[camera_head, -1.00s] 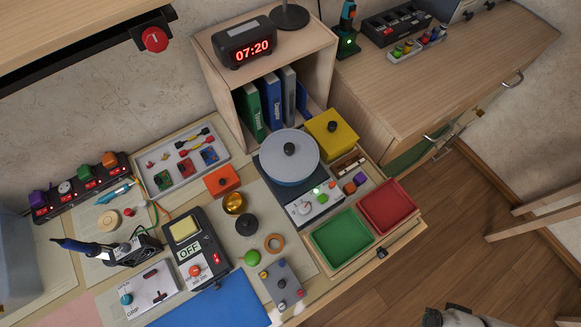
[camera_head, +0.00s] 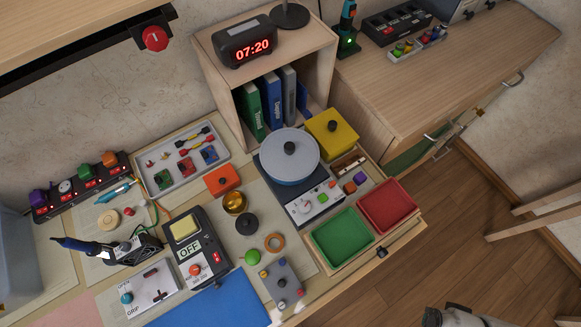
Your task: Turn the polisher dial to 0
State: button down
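The polisher is most likely the dark box (camera_head: 297,212) with a large round grey lid or disc (camera_head: 290,155) on top, near the middle of the bench. On its front panel is a pale round dial (camera_head: 305,207), with a small red part beside it. The dial's markings are too small to read, so I cannot tell its setting. My gripper's fingers are not in view. A grey and white part, which seems to be of my arm, shows at the bottom right edge, well apart from the polisher.
Green (camera_head: 342,238) and red (camera_head: 388,206) trays stand right of the panel. A yellow box (camera_head: 331,133) is behind. A shelf (camera_head: 215,75) rises behind.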

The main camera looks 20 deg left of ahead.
aim_at(304, 207)
jog(key=u, duration=0.55)
jog(key=k+j+u, duration=0.1)
jog(key=u, duration=0.25)
jog(key=k+j+u, duration=0.1)
jog(key=u, duration=0.25)
jog(key=k+j+u, duration=0.1)
jog(key=u, duration=0.25)
